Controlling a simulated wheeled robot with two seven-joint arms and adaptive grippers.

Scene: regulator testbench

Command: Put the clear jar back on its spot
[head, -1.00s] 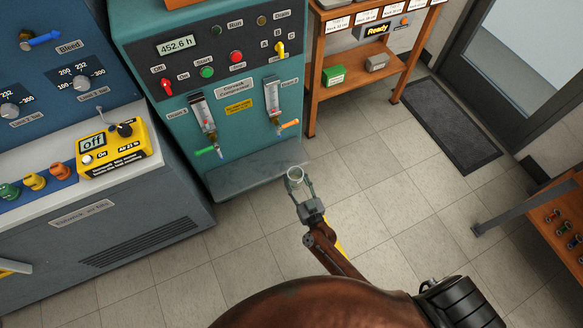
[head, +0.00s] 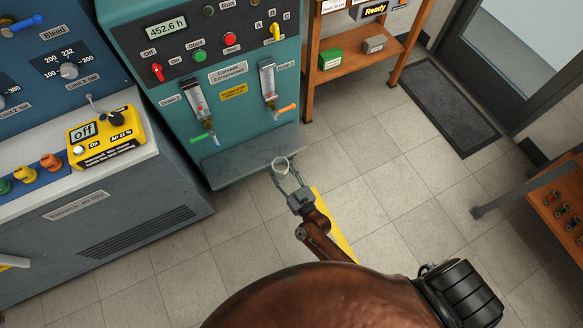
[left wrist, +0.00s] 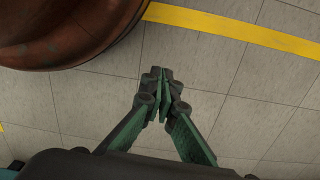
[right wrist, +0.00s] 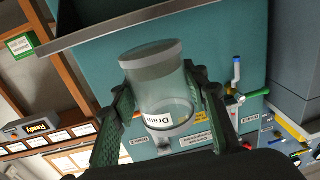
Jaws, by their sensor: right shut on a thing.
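My right gripper (head: 287,182) is shut on the clear jar (head: 281,165), which shows as a pale ring just off the front edge of the teal compressor's grey ledge (head: 235,162). In the right wrist view the clear jar (right wrist: 160,85) sits between the two green-grey fingers, and a "Drain" label shows through it. The two drain tubes (head: 197,103) (head: 268,84), one with a green handle and one with an orange handle, hang on the compressor front above the ledge. My left gripper (left wrist: 158,80) shows only in the left wrist view, fingers together and empty over the floor.
The blue-grey bench (head: 120,215) with a yellow control box (head: 100,137) stands left of the compressor. A wooden shelf (head: 360,65) stands behind right, and an orange-brown rack (head: 560,205) at far right. Tiled floor is free between, with a dark mat (head: 445,105).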

